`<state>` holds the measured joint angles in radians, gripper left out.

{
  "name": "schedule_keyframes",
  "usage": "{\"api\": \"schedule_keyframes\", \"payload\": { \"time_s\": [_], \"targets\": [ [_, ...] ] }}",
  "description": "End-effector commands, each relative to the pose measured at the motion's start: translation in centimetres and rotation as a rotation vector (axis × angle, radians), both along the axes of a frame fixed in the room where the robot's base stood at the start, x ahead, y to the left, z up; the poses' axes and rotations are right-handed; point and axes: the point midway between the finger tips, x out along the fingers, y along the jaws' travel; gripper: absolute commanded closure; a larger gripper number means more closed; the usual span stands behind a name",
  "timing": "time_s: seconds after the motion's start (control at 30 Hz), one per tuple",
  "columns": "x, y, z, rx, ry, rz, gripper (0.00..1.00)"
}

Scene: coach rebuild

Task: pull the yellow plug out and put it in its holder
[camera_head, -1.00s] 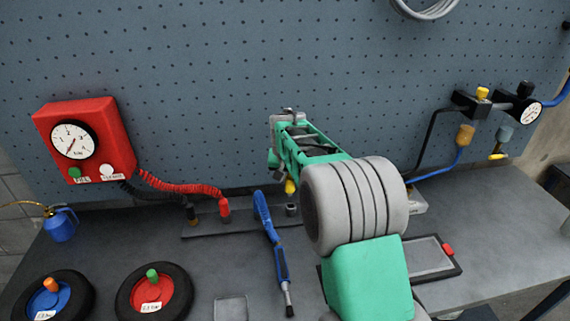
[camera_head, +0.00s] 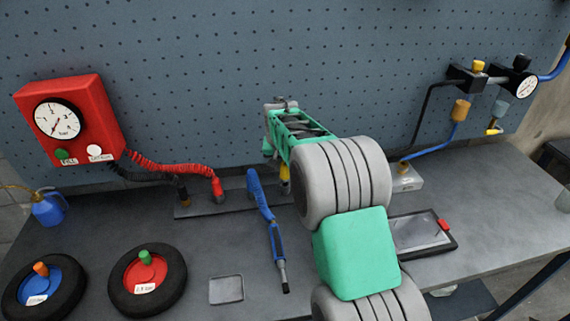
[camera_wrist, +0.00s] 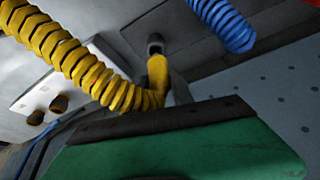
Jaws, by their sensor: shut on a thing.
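My gripper (camera_head: 284,168) is above the grey rail (camera_head: 236,200) at the back of the bench, shut on the yellow plug (camera_head: 285,186). The plug also shows in the wrist view (camera_wrist: 157,72), with its yellow coiled hose (camera_wrist: 75,58) running off to the upper left. The plug's end is at a dark round cup (camera_wrist: 155,44) on the rail. I cannot tell whether it is inside the cup or just in front of it. My gripper's green body fills the bottom of the wrist view and hides part of the grip.
A red plug (camera_head: 217,190) and a black plug (camera_head: 183,190) stand left on the rail. A white fitting block (camera_head: 407,180) and a tablet (camera_head: 420,235) are to the right.

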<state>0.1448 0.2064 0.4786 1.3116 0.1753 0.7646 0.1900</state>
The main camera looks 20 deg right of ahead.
Motion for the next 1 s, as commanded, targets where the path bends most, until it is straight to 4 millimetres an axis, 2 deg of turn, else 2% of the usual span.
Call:
{"api": "schedule_keyframes", "payload": {
  "time_s": [0.37, 1.0],
  "targets": [
    [0.0, 0.0, 0.0, 0.000, -0.001, 0.001, 1.00],
    [0.0, 0.0, -1.7, 0.000, -0.001, 0.000, 1.00]
  ]
}}
